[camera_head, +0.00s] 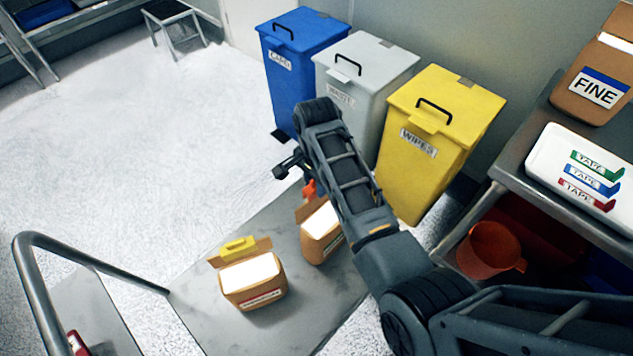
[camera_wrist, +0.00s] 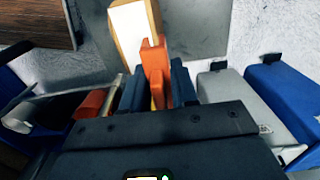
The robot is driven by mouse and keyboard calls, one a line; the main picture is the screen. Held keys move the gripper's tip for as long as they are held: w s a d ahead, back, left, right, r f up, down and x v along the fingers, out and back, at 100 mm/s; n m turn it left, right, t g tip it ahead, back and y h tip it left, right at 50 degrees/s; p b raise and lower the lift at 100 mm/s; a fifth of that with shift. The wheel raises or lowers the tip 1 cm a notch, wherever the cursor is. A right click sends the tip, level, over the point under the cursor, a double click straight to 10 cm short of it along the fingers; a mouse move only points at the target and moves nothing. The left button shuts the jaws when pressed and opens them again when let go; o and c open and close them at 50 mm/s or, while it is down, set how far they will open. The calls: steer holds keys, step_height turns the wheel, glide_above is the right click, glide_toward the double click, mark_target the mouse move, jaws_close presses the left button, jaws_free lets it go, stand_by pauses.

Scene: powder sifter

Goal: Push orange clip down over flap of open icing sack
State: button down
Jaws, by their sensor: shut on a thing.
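An open brown sack (camera_head: 322,232) with a white top stands on the grey trolley deck (camera_head: 205,305), partly hidden by my arm. Its raised flap shows at its back left. The orange clip (camera_head: 309,188) is at this flap. In the wrist view the orange clip (camera_wrist: 153,58) is between the dark fingers of my gripper (camera_wrist: 156,82), which is shut on it. The clip overlaps the edge of the sack (camera_wrist: 126,12) there. I cannot tell how far the clip sits over the flap. My gripper's fingertips are mostly hidden behind my arm in the head view.
A second open sack (camera_head: 254,290) with a yellow clip (camera_head: 237,246) on its flap stands to the left. Blue (camera_head: 300,60), grey (camera_head: 352,90) and yellow (camera_head: 425,150) bins stand behind. A shelf with a white tape tray (camera_head: 545,165) and an orange jug (camera_head: 488,250) is right.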

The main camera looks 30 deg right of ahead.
steer(key=shift+f+b, duration=1.05)
steer(key=shift+f, duration=0.5)
steer(key=c, duration=0.8)
jaws_free()
step_height(320, 180, up, 8)
steer(key=shift+f, duration=0.15)
